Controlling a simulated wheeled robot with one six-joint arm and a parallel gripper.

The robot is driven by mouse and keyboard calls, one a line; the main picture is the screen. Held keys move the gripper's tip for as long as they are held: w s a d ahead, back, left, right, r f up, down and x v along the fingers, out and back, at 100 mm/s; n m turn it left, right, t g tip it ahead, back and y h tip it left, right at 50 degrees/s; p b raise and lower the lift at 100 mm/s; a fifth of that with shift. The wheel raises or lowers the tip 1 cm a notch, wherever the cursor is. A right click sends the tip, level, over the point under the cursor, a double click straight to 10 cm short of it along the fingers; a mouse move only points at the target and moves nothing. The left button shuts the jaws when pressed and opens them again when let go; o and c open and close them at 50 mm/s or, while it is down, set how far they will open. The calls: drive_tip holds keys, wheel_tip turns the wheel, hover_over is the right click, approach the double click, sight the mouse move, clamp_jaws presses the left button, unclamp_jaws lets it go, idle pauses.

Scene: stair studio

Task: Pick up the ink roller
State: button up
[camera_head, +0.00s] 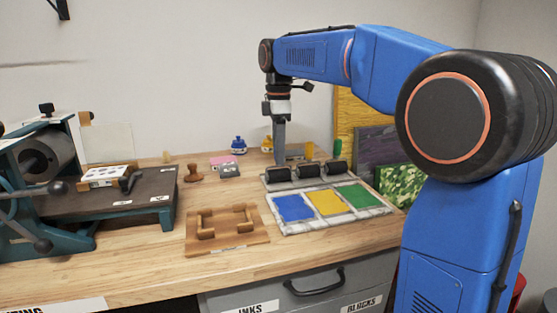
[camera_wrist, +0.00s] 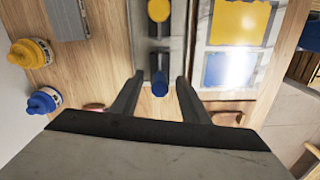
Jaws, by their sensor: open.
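Several black ink rollers lie in a row on a pale rack behind the ink slab (camera_head: 283,229): the left one (camera_head: 279,173), the middle one (camera_head: 307,170) and the right one (camera_head: 335,167). My gripper (camera_head: 279,160) points down just above and behind the left roller. In the wrist view my gripper (camera_wrist: 159,79) is open. A roller with a blue end (camera_wrist: 160,84) shows between its fingertips, with no clear contact. A yellow-ended roller (camera_wrist: 158,11) lies farther up. The slab's blue ink patch (camera_head: 293,208) is in front of the left roller.
A wooden holder (camera_head: 228,243) lies left of the slab. A press (camera_head: 110,196) fills the left of the bench. Ink bottles (camera_head: 238,146) and a stamp (camera_head: 193,173) stand at the back. Framed prints (camera_head: 398,184) lean at the right. Bare bench lies along the front edge.

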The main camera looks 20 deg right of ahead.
drive_tip(key=shift+f, duration=0.15)
clamp_jaws()
wheel_tip(320, 180, up, 10)
drive_tip(key=shift+r, duration=0.1)
idle(0.6)
